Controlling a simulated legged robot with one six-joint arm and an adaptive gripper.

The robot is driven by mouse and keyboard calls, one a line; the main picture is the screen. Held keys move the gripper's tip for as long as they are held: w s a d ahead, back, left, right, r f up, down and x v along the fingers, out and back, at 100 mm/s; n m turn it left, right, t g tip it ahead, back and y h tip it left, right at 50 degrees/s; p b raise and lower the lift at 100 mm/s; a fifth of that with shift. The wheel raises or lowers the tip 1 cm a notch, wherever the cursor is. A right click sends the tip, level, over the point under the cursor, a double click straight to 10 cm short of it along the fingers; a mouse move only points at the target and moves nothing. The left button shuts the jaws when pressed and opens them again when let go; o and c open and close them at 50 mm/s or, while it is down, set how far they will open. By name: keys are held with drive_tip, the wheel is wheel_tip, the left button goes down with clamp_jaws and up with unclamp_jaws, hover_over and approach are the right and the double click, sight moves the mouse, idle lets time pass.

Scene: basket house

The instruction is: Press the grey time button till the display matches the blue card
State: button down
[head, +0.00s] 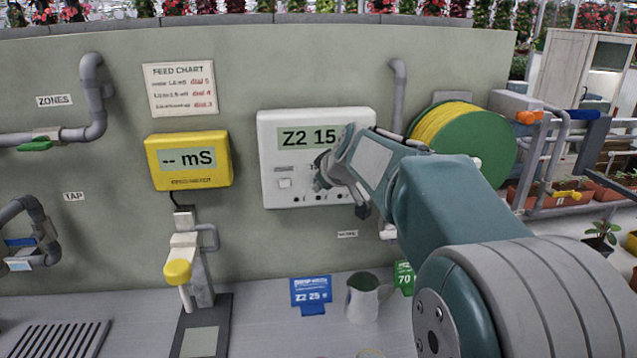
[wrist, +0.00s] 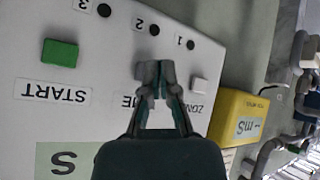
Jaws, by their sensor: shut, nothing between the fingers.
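The white control box (head: 282,202) on the wall has a display (head: 295,138) reading "Z2 15"; my arm covers the rest. The blue card (head: 311,294) on the counter reads "Z2 25 s". My gripper (head: 326,178) is shut and empty in front of the box's lower middle. In the wrist view, upside down, its fingertips (wrist: 155,73) cover the spot by the partly hidden TIME label (wrist: 129,102).
The green START button (wrist: 60,53) and numbered holes lie on the same panel. A yellow meter (head: 188,180) hangs left of the box. A hose reel (head: 480,145) is at right.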

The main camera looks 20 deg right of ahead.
drive_tip(key=shift+w+d, duration=0.1)
drive_tip(key=shift+w, duration=0.3)
idle(0.7)
idle(0.3)
drive_tip(key=shift+s, duration=0.85)
drive_tip(key=shift+s+a, duration=0.2)
drive_tip(key=shift+s, duration=0.6)
drive_tip(key=shift+s+a, duration=0.25)
drive_tip(key=shift+s, duration=0.6)
drive_tip(key=shift+s+a, duration=0.2)
drive_tip(key=shift+s, duration=0.6)
